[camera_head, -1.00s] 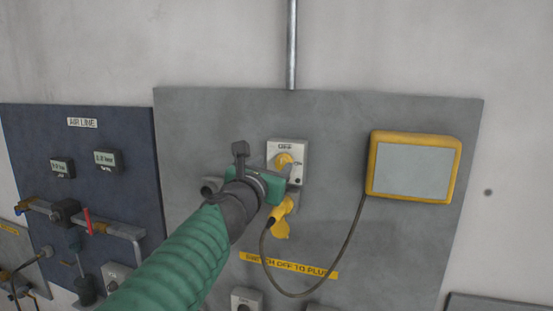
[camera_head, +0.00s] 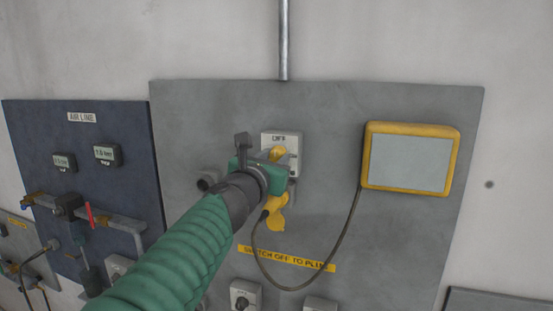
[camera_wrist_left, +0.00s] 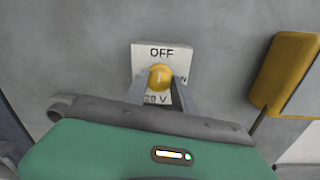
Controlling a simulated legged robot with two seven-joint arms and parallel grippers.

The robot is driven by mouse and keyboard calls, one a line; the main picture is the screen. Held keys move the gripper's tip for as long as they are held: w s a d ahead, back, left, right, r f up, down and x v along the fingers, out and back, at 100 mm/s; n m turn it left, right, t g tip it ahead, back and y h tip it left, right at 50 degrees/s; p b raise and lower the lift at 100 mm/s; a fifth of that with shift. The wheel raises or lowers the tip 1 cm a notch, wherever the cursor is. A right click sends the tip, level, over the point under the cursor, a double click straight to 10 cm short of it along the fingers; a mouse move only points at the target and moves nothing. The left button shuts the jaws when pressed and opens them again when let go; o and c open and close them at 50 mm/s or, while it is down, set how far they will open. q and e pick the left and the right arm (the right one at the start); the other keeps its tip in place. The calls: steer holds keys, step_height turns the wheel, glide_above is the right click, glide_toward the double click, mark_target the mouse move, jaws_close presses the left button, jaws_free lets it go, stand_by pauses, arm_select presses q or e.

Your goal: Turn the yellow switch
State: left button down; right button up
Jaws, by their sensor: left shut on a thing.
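The yellow switch (camera_wrist_left: 160,77) is a round knob on a white box (camera_wrist_left: 145,58) marked "OFF" above and a partly hidden voltage label below. In the head view the knob (camera_head: 278,154) shows just past my gripper, on the white box (camera_head: 293,141) fixed to the grey panel. My left gripper (camera_wrist_left: 161,84) is shut on the knob, one finger on each side; it also shows in the head view (camera_head: 272,163). The knob's lower part is hidden by the gripper in the head view. My right gripper is in neither view.
A yellow plug (camera_head: 277,219) with a dark cable hangs below the switch box. The cable leads to a yellow-framed screen (camera_head: 411,158) at right. A yellow label strip (camera_head: 287,259) lies below. A blue air-line panel (camera_head: 82,140) stands at left.

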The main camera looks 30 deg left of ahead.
arm_select(q)
steer(key=shift+a, duration=0.2)
steer(key=shift+d+m+b, duration=0.3)
steer(key=shift+m+b, duration=0.05)
steer(key=shift+m, duration=0.45)
steer(key=m+b, duration=0.1)
steer(key=m, duration=0.2)
steer(key=shift+a, duration=0.1)
steer(key=m+b, duration=0.1)
steer(key=m, duration=0.4)
steer(key=shift+b, duration=0.3)
steer(key=m+b, duration=0.1)
steer(key=m, duration=0.3)
steer(key=shift+h, duration=0.3)
steer(key=m+b, duration=0.2)
steer(key=m, duration=0.2)
steer(key=shift+f+m+t, duration=0.1)
steer(key=shift+m+t, duration=0.2)
